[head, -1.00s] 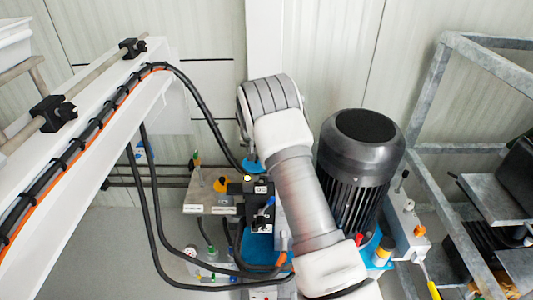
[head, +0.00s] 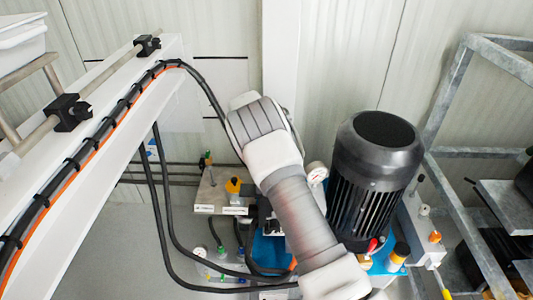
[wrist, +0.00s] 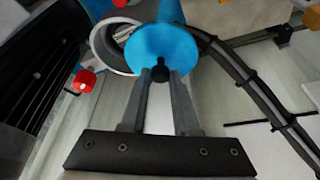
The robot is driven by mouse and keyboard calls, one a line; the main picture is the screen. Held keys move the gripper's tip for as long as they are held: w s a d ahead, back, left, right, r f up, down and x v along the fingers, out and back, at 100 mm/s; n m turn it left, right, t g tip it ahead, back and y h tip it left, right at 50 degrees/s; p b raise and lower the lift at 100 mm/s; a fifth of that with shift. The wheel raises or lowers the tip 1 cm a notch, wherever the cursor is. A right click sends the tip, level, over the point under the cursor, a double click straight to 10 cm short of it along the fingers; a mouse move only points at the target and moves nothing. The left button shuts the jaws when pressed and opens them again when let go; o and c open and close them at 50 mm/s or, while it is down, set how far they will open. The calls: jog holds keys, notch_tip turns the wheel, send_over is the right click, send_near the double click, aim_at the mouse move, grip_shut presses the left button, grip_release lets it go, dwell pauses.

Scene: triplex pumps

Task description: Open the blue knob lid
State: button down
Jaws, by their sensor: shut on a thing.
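In the wrist view, the blue lid (wrist: 160,45) is a round disc with a small black knob at its near edge. My gripper (wrist: 161,74) is shut on this knob, with one finger on each side. Beside and behind the lid, at left, is a round metal opening (wrist: 108,48) with a pale rim, partly covered by the lid in this view. The lid looks offset to the right of the rim; I cannot tell whether they touch. In the head view, my arm hides the gripper and lid.
A black finned motor (head: 375,180) stands right of my arm. Black hoses (head: 165,215) hang at left from a white beam (head: 100,130). A pressure gauge (head: 316,173) is close to my arm. A grey metal frame (head: 455,100) stands at far right.

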jog(key=shift+w+a+m+g+h, duration=0.25)
jog(key=shift+w+m, duration=0.2)
jog(key=shift+m, duration=0.35)
jog(key=shift+w+a+m+g+h, duration=0.2)
jog(key=shift+w+m, duration=0.25)
jog(key=shift+m, duration=0.35)
jog(key=shift+w+a+f+m+h+b, duration=0.1)
jog(key=shift+w+f+m+h+b, duration=0.15)
jog(key=shift+w+m+b, duration=0.6)
jog(key=shift+s+a+g+b, duration=0.1)
jog(key=shift+s+g+b, duration=0.15)
jog(key=shift+b, duration=0.35)
jog(key=shift+r+m+b, duration=0.1)
jog(key=shift+m+b, duration=0.15)
jog(key=shift+b, duration=0.05)
jog(key=shift+s, duration=0.1)
jog(key=c, duration=0.7)
grip_release()
jog(key=shift+r, duration=0.15)
jog(key=shift+a+r+b, duration=0.15)
jog(key=shift+r+b, duration=0.2)
jog(key=shift+r, duration=0.15)
jog(key=p+v, duration=0.7)
jog(key=v, duration=0.9)
jog(key=shift+r, duration=0.15)
